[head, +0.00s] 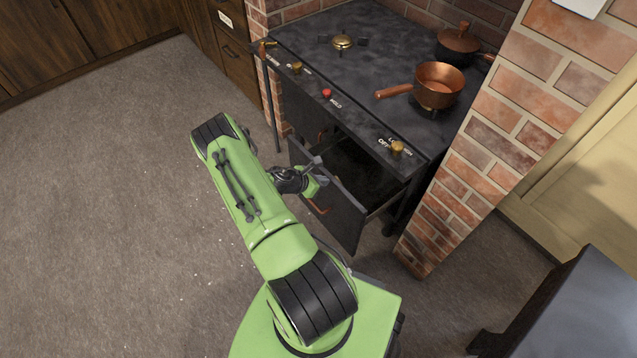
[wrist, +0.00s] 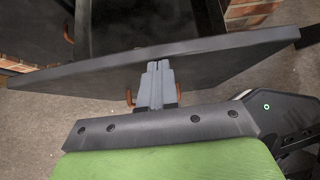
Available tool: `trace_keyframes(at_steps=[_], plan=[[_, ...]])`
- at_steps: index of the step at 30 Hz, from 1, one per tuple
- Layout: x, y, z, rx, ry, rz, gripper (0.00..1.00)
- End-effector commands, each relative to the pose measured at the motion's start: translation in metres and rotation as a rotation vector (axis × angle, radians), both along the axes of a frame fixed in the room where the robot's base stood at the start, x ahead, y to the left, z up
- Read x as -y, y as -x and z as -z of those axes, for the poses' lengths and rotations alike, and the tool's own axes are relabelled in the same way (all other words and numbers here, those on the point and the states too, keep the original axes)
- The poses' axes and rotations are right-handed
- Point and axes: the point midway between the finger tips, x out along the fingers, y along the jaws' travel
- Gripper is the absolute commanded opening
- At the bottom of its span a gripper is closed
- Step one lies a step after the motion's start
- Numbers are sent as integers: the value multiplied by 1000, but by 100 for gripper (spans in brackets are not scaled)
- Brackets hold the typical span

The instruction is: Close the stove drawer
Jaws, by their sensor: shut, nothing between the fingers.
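The stove drawer (head: 338,215) is pulled out from the front of the dark stove (head: 340,60), and its dark interior shows behind the front panel. A copper handle (head: 318,208) is on the panel's outer face. In the wrist view the drawer front (wrist: 215,60) spans the picture, with the ends of its handle (wrist: 129,97) showing beside my fingers. My gripper (head: 320,170) is shut and empty at the drawer front's upper edge. In the wrist view my gripper (wrist: 157,68) overlaps the panel; I cannot tell whether it touches.
A brick pillar (head: 490,140) rises right of the drawer. A dark piece of furniture (head: 570,310) is at lower right. The floor (head: 110,190) on the left is clear.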

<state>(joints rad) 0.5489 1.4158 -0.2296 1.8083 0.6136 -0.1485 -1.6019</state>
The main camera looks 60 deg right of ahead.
Motion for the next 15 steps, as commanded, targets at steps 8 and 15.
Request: trace_keyframes(at_steps=[8, 15], plan=[[26, 14, 1, 1, 4, 6, 0], [89, 46, 3, 1, 4, 7, 0]])
